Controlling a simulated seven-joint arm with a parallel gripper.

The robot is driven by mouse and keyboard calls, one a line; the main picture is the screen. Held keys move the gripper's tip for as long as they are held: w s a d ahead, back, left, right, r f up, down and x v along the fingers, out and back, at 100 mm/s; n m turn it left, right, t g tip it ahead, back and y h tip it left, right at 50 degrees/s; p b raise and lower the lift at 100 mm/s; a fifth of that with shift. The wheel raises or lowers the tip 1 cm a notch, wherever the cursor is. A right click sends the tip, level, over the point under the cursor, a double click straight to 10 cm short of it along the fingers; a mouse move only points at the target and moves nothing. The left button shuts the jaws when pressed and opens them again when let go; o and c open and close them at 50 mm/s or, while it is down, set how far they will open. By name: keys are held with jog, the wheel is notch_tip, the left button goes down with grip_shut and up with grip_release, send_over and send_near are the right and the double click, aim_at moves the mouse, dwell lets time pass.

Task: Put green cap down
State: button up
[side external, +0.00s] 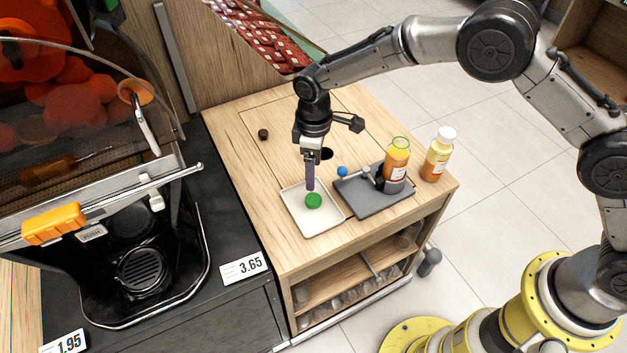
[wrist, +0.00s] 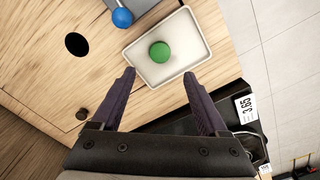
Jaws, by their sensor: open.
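The green cap (side external: 313,201) lies in a shallow white tray (side external: 325,226) on the wooden counter. In the wrist view the green cap (wrist: 159,52) sits near the middle of the white tray (wrist: 196,33), ahead of my fingertips and touched by neither. My gripper (side external: 310,187) points down over the tray in the side view. In the wrist view my gripper (wrist: 158,74) has its two purple fingers spread wide with nothing between them.
A grey stand (side external: 372,199) with a blue knob (side external: 342,171) holds an open juice bottle (side external: 396,158) right of the tray. A white-capped bottle (side external: 438,155) stands near the counter's right edge. The juicer (side external: 140,265) is at left. A dark knob (side external: 263,134) and a hole (wrist: 77,44) are on the counter.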

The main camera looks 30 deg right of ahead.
jog(key=shift+r, duration=1.15)
jog(key=s+d+r+m+t, duration=0.1)
jog(key=s+d+r+m, duration=0.1)
jog(key=s+d+r, duration=0.6)
jog(key=s+d+r+m+t, duration=0.25)
jog(key=d+r, duration=0.45)
jog(key=r, duration=0.5)
jog(key=s+d+r+m+t, duration=0.1)
jog(key=s+d, duration=0.3)
jog(key=s, duration=0.6)
jog(key=s+d+r+m+t, duration=0.1)
jog(key=s+d+m, duration=0.3)
jog(key=s, duration=0.7)
jog(key=shift+d+m, duration=0.35)
jog(key=shift+d, duration=0.4)
